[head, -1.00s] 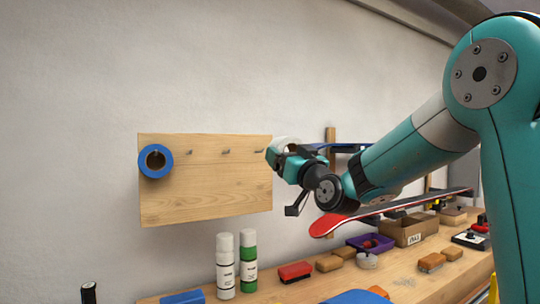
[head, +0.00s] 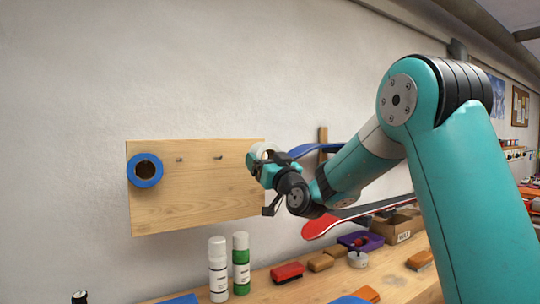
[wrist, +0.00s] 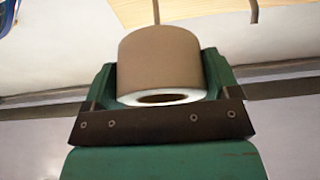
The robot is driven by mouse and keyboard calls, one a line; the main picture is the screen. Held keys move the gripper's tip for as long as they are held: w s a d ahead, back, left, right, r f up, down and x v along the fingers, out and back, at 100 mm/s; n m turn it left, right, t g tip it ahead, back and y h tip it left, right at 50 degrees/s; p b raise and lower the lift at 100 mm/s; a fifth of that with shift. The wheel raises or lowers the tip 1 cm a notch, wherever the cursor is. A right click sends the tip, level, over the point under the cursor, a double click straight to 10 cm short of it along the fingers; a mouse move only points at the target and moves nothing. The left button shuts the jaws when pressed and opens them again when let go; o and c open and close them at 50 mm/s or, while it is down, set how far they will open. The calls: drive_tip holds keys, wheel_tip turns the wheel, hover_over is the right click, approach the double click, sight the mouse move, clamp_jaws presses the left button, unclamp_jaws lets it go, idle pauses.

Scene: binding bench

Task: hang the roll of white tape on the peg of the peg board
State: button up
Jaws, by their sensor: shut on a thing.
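The roll of white tape (head: 262,149) is held in my gripper (head: 258,163), in front of the right end of the peg board (head: 195,205) in the head view. In the wrist view the roll (wrist: 158,55) sits between both fingers of my gripper (wrist: 160,76), its outer side looking tan and its white end face with the hole toward the camera. The board carries a blue roll (head: 145,170) at its left end. Two bare pegs show, a left one (head: 179,159) and a right one (head: 218,157). The board's right end is partly hidden behind my gripper.
Below the board, a white bottle (head: 218,270) and a green bottle (head: 241,263) stand on the bench (head: 315,286). A red block (head: 288,271) lies beside them. A skateboard deck (head: 370,210) is right of my gripper. The wall above the board is clear.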

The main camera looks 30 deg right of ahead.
drive_tip(key=shift+w+p, duration=2.45)
drive_tip(key=shift+w, duration=0.4)
drive_tip(key=shift+w+f, duration=0.3)
drive_tip(key=shift+w, duration=0.5)
drive_tip(key=shift+f+b, duration=0.4)
drive_tip(key=shift+b, duration=0.2)
drive_tip(key=o, duration=0.7)
drive_tip(key=s+b, duration=0.8)
drive_tip(key=s, duration=0.2)
drive_tip(key=shift+b, duration=0.4)
